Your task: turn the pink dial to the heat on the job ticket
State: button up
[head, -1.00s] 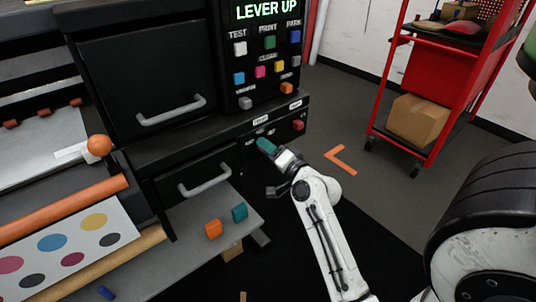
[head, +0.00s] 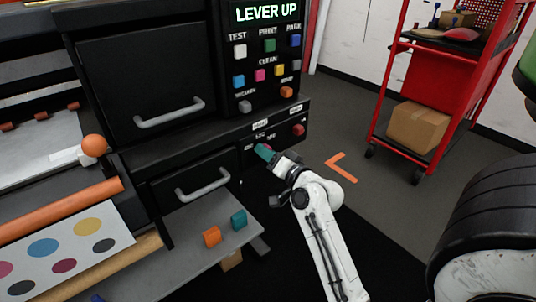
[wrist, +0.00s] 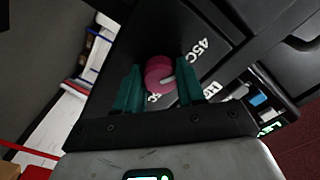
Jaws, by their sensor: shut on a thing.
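The pink dial (wrist: 159,74) shows in the wrist view on a black panel, between the two teal fingers of my gripper (wrist: 158,90). The gripper is shut on it. A pale mark lies on the dial's face towards the right. A white label reading 45C (wrist: 196,50) is beside it; another label below the dial is partly covered. In the head view my teal gripper (head: 264,153) is at the front panel of the machine and hides most of the dial. I cannot make out a job ticket with a readable heat.
The screen (head: 268,12) reads LEVER UP above several coloured buttons. A red knob (head: 298,129) sits right of my gripper. An orange ball-topped lever (head: 94,146) is at left. An orange block (head: 212,237) and a teal block (head: 239,219) lie on the lower shelf. A red cart (head: 420,95) stands right.

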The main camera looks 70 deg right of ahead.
jog(key=shift+f, duration=0.1)
jog(key=o, duration=1.1)
jog(key=shift+c, duration=0.2)
jog(key=v, duration=1)
jog(key=shift+s+a, duration=0.2)
jog(key=shift+s, duration=0.15)
